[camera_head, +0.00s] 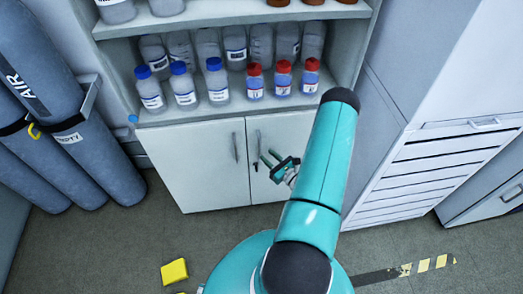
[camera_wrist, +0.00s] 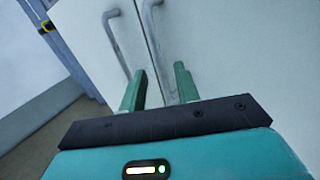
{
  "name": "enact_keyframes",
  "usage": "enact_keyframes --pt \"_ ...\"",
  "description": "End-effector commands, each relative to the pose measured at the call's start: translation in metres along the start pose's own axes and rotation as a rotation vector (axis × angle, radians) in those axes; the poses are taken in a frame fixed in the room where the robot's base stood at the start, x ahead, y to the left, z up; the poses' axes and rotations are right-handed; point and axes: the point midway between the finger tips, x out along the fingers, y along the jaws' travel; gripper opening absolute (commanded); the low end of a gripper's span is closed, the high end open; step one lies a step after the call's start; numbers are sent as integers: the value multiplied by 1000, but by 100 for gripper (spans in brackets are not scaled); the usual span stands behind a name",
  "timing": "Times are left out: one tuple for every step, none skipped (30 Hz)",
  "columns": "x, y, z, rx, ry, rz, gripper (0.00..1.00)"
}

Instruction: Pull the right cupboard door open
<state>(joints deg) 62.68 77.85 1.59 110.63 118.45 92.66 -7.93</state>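The right cupboard door (camera_head: 292,128) is white and looks shut, flush beside the left door (camera_head: 200,165). Its upright grey bar handle (camera_head: 258,137) is near the seam between the doors. In the wrist view the right handle (camera_wrist: 153,28) runs down toward the gap between my fingers. My gripper (camera_head: 268,157) is in front of the right door, just below and right of the handle. Its two green fingers (camera_wrist: 160,72) are apart with nothing held. My arm hides part of the right door.
Shelves above the doors carry bottles with blue caps (camera_head: 180,84) and red caps (camera_head: 283,78). Grey gas cylinders (camera_head: 60,110) stand at left. A white drawer unit (camera_head: 425,165) stands at right. A yellow block (camera_head: 174,271) lies on the floor.

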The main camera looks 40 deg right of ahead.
Motion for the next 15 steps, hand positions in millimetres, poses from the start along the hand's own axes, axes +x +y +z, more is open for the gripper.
enact_keyframes --pt "12 1 1 -2 -2 5 32" --pt "17 1 0 -2 -2 4 32" --pt "24 1 0 -1 -1 5 32" --pt "28 1 0 -1 -1 6 32" --pt "32 1 0 -1 -2 5 32" --pt "37 0 0 -2 -2 4 32" --pt "40 0 0 -1 -1 5 32" --pt "42 1 0 -1 -1 5 32" --pt "45 1 0 -1 0 5 32" --pt "47 0 0 0 0 5 32" --pt "48 0 0 0 0 5 32" --pt "49 0 0 0 0 4 32" --pt "49 0 0 0 0 4 32" --pt "49 0 0 0 0 4 32" --pt "49 0 0 0 0 4 32"
